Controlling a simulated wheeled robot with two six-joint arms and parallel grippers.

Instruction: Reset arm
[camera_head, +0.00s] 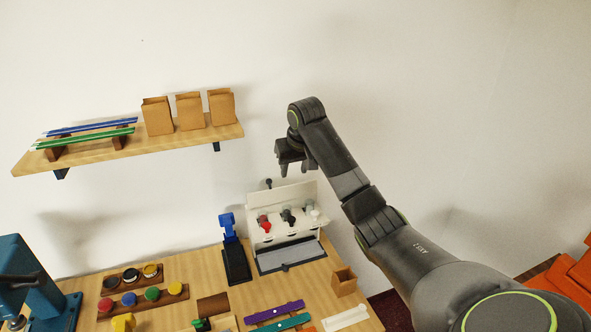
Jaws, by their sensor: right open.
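My right arm (345,182) comes in from the lower right and reaches up and left in front of the white wall. Its dark gripper (290,168) hangs above the white dispenser unit with its fingers pointing down. It is open and I see nothing between its fingers. It is apart from the shelf, which is to its left. My left gripper does not show.
A wooden shelf (100,153) holds several paper bags (189,111) and blue and green rods. On the wooden counter (205,270) stand a white dispenser (283,200), a blue-black stapler-like tool (233,255), pots, coloured strips, a small wooden box (344,281) and a blue machine (35,280).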

